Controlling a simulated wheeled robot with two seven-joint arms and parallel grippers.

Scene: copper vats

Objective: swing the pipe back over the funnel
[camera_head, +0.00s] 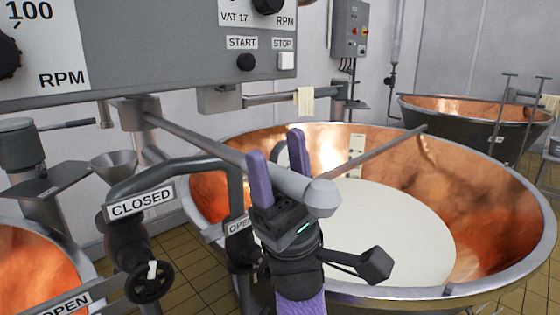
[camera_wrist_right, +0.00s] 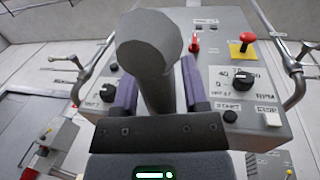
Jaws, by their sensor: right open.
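The grey pipe (camera_head: 210,143) runs from an upright post under the control panel out over the near rim of the large copper vat. Its thick rounded end also shows large in the right wrist view (camera_wrist_right: 148,45). The grey funnel (camera_head: 113,160) stands at the left, well away from the pipe's free end. My right gripper (camera_head: 277,165) is open, with its purple fingers on either side of the pipe near that end. In the right wrist view the pipe passes between the open fingers (camera_wrist_right: 160,90); I cannot tell whether they touch it. My left gripper is not in view.
The large copper vat (camera_head: 490,190) holds white liquid (camera_head: 400,230). A bent pipe with a CLOSED label (camera_head: 141,200) and a handwheel (camera_head: 150,280) stands between funnel and vat. The control panel (camera_head: 150,55) hangs above. Another copper vat (camera_head: 40,265) is at lower left.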

